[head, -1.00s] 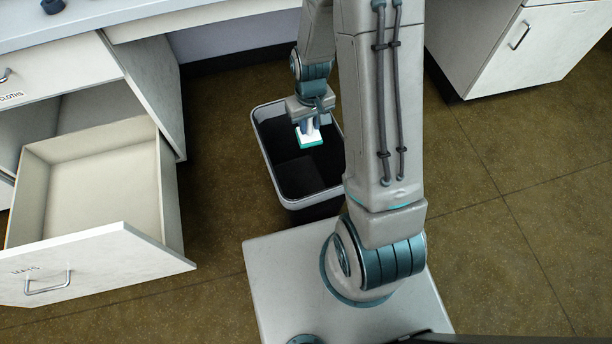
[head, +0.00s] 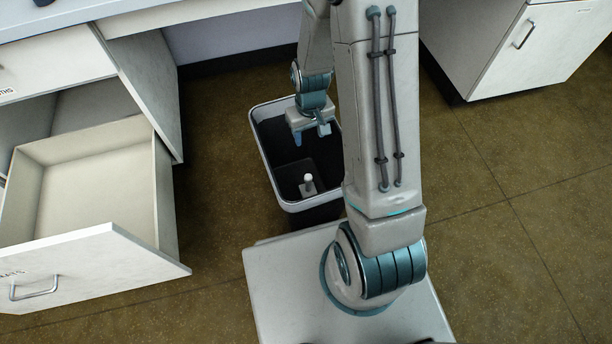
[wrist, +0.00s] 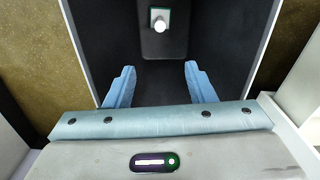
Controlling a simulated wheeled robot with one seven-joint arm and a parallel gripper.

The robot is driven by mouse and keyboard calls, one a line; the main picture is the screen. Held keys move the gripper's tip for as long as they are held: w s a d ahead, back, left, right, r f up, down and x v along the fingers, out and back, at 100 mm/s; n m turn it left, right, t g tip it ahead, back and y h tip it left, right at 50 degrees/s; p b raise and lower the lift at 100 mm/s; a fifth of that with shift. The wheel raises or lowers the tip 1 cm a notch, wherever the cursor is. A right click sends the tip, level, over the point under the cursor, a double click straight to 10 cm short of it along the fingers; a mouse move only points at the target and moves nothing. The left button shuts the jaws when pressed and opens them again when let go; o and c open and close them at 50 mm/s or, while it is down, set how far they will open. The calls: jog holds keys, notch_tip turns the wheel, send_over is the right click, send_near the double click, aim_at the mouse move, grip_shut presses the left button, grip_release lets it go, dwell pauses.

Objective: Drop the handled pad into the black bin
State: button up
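The black bin (head: 257,146) stands on the floor, with a pale rim and a dark inside. The handled pad (head: 308,185) is inside the bin, and its white knob handle points up. In the wrist view the pad (wrist: 160,20) lies deep in the bin, apart from my fingers. My gripper (head: 311,138) is above the bin opening. Its two blue fingers are spread with nothing between them, and the gripper (wrist: 158,88) also shows in the wrist view.
An open, empty drawer (head: 85,190) juts out at the left below the bench (head: 120,12). A white cabinet (head: 510,60) stands at the upper right. Brown floor (head: 215,170) is clear between the drawer and the bin.

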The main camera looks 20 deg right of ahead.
notch_tip(320, 180, up, 14)
jog(key=p, duration=0.5)
jog(key=shift+p, duration=0.4)
jog(key=shift+f, duration=0.1)
jog(key=s+r+t+p, duration=0.1)
jog(key=s+r+p, duration=0.3)
jog(key=r+p, duration=0.6)
jog(key=s+r+m+t+p, duration=0.1)
jog(key=s+r+p, duration=0.4)
jog(key=r, duration=1.5)
jog(key=s+r+m+p, duration=0.1)
jog(key=s+r+p, duration=0.3)
jog(key=r+p, duration=1)
jog(key=shift+s+r+t+p, duration=0.25)
jog(key=shift+r+t+p, duration=0.15)
jog(key=shift+r, duration=0.3)
